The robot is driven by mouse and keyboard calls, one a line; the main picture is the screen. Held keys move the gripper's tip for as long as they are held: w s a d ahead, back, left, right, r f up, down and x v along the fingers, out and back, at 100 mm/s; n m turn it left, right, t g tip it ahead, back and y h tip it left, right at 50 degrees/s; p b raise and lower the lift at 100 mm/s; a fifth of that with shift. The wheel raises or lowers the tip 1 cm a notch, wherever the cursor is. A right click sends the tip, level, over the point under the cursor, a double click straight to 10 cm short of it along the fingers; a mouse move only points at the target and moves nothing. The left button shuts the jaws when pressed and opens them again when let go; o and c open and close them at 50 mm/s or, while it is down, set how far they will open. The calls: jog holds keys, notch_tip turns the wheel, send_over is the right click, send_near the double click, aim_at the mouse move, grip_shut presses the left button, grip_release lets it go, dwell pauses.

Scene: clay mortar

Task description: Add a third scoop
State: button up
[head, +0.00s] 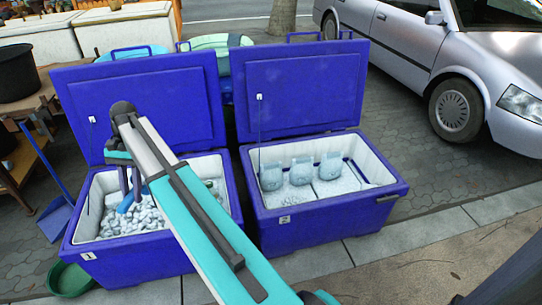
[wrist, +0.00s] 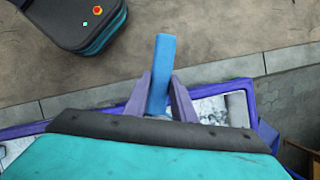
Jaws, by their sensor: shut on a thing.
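My gripper (head: 130,184) is at the left blue cooler (head: 150,262), labelled 1, with its fingers pointing down into the box. It is shut on a blue scoop (head: 128,204), low over the whitish ice lumps (head: 148,217). In the wrist view the scoop's blue handle (wrist: 161,68) stands between the two purple fingers; the scoop's bowl is hidden there. I cannot tell whether the scoop holds ice or touches it. The right blue cooler (head: 325,228), labelled 2, holds white ice and several pale translucent containers (head: 301,171) in a row.
Both cooler lids stand open behind the boxes. A green bowl (head: 70,279) is on the ground at the front left. A blue dustpan (head: 57,221) stands left of the coolers. A silver car (head: 400,40) is parked at the right. Paving to the right of the coolers is clear.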

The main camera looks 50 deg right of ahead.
jog(key=w+d+f+m+t+p, duration=0.1)
jog(key=w+d+f+m, duration=0.2)
jog(key=d, duration=1.2)
jog(key=d+f+m+t+p, duration=0.1)
jog(key=d+f+m, duration=0.3)
jog(key=d, duration=1.1)
jog(key=s+d+f+m+t, duration=0.1)
jog(key=s+d+f, duration=0.3)
jog(key=d, duration=0.6)
jog(key=s+d+f+m, duration=0.3)
jog(key=s+d+f, duration=0.1)
jog(key=d, duration=0.7)
jog(key=s+d+f+m+t+p, duration=0.1)
jog(key=s+d+f, duration=0.3)
jog(key=d, duration=0.7)
jog(key=shift+s+m+t+h, duration=0.3)
jog(key=shift+s+m+h, duration=0.1)
jog(key=shift+s, duration=0.25)
jog(key=shift+f+b, duration=0.15)
jog(key=shift+b, duration=0.25)
jog(key=shift+f+t+h+b, duration=0.3)
jog(key=shift+t+b, duration=0.4)
jog(key=shift+b, duration=0.3)
jog(key=b, duration=0.2)
jog(key=t+h+b, duration=0.1)
jog(key=b, duration=0.2)
jog(key=shift+s+a+f+n+t, duration=0.1)
jog(key=shift+s+f+n+t, duration=0.05)
jog(key=shift+f+n+t, duration=0.2)
